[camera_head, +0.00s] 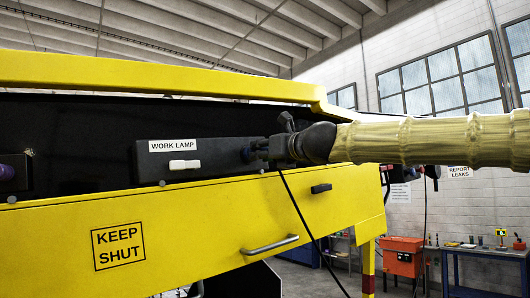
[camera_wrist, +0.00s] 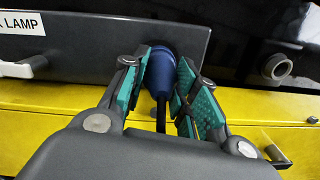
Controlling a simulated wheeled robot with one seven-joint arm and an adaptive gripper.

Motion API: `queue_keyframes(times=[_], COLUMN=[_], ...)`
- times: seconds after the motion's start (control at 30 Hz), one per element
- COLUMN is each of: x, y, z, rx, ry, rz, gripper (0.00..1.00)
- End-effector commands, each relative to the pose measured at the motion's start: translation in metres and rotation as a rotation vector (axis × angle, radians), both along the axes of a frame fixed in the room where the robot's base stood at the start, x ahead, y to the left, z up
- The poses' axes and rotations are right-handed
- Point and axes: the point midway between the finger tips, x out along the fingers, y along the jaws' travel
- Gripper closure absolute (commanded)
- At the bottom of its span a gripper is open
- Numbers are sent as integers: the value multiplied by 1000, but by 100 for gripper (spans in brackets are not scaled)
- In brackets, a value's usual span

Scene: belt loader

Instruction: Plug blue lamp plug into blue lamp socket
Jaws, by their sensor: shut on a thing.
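The blue plug (camera_wrist: 160,74) is between the green-padded fingers of my gripper (camera_wrist: 163,68) in the wrist view. My gripper is shut on it. A black cord (camera_wrist: 161,117) runs from the plug towards the wrist and hangs down over the yellow panel in the head view (camera_head: 300,210). The plug's far end is at the face of the dark work lamp box (camera_wrist: 105,45); the socket is hidden behind it, and I cannot tell how deep it sits. In the head view my gripper (camera_head: 272,148) is at the right end of the box (camera_head: 210,153).
The box has a white switch (camera_head: 184,165) and a WORK LAMP label (camera_head: 174,146). A grey round fitting (camera_wrist: 277,68) is right of my gripper. The yellow panel (camera_head: 200,225) below has a handle (camera_head: 270,244) and a dark latch (camera_head: 321,188). A yellow rail runs above.

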Motion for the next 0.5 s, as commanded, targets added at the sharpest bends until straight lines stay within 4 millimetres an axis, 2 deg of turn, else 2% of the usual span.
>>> queue_keyframes(times=[0.4,0.43,0.5], x=[3,3,3], y=[2,2,2], z=[0,0,0], rx=[0,0,0], ry=[0,0,0], rz=[0,0,0], gripper=[100,65,52])
